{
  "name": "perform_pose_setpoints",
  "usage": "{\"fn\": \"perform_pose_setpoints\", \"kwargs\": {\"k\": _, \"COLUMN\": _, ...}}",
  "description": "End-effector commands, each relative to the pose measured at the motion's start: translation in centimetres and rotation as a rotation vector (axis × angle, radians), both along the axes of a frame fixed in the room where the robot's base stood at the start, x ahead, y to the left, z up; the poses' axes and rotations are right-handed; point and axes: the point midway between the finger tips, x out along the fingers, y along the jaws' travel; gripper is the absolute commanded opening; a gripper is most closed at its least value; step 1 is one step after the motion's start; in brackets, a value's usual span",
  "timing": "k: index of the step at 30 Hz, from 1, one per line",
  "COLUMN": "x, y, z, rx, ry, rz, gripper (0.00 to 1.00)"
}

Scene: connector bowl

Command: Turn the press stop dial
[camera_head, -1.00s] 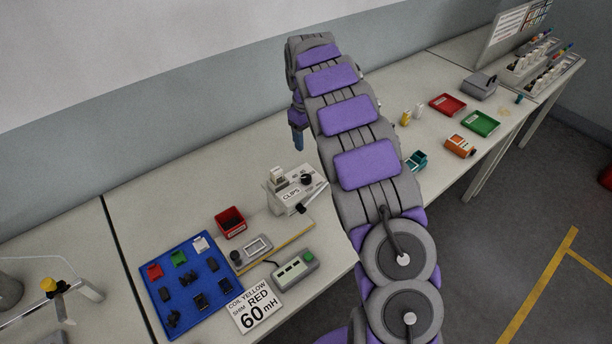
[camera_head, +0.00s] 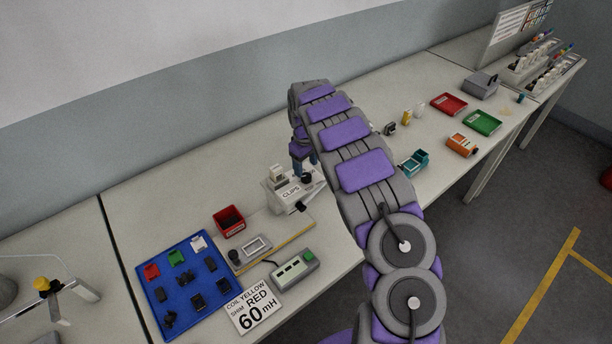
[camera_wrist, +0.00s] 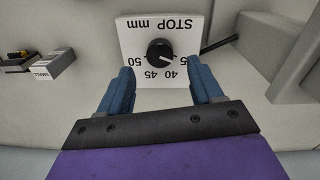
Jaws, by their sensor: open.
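The lettering is upside down in the wrist view, and the pointer is toward the 40 side. My gripper (camera_wrist: 162,78) is open with blue fingers either side of the knob's near edge, apart from it.
A black lever (camera_wrist: 220,44) sticks out right of the plate. Bench space behind the press is clear.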

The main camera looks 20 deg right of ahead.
Motion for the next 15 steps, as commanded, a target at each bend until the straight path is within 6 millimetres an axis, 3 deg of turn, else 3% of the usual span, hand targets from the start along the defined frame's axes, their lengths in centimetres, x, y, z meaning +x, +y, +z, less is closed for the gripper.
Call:
{"fn": "perform_pose_setpoints", "kwargs": {"k": 6, "x": 0.0, "y": -0.1, "z": -3.5, "rx": 0.000, "ry": 0.002, "rz": 0.001, "gripper": 0.65}}
{"fn": "perform_pose_setpoints", "kwargs": {"k": 15, "x": 0.0, "y": -0.2, "z": -4.9, "rx": 0.000, "ry": 0.000, "rz": 0.000, "gripper": 0.65}}
